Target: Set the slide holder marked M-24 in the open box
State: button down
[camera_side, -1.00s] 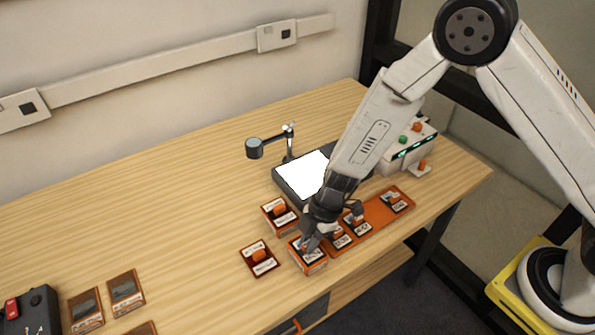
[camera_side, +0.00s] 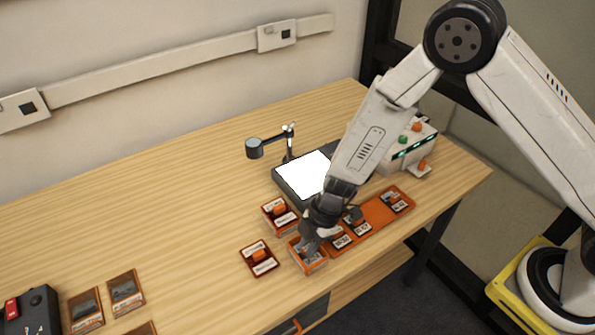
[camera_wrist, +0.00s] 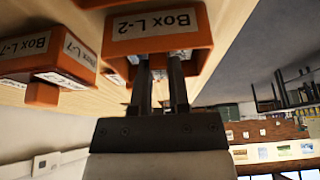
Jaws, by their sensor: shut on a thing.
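The open orange box (camera_side: 316,267) stands near the table's front edge, at the left end of the orange rack (camera_side: 376,212). In the wrist view the box (camera_wrist: 157,25) carries the label "Box L-2". My gripper (camera_side: 308,245) points down into this box. In the wrist view its two dark fingers (camera_wrist: 160,65) reach past the box rim, close together. They are shut on a slide holder, mostly hidden inside the box, with pale edges showing beside the fingers. Its marking cannot be read.
Several labelled holders (camera_side: 361,228) sit in the rack. A light panel (camera_side: 306,175) lies behind. The table's left middle is clear.

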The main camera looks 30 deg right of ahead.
jog(key=shift+f, duration=0.35)
dwell(0.8)
jog(key=c, duration=0.5)
grip_release()
jog(key=shift+r, duration=3.5)
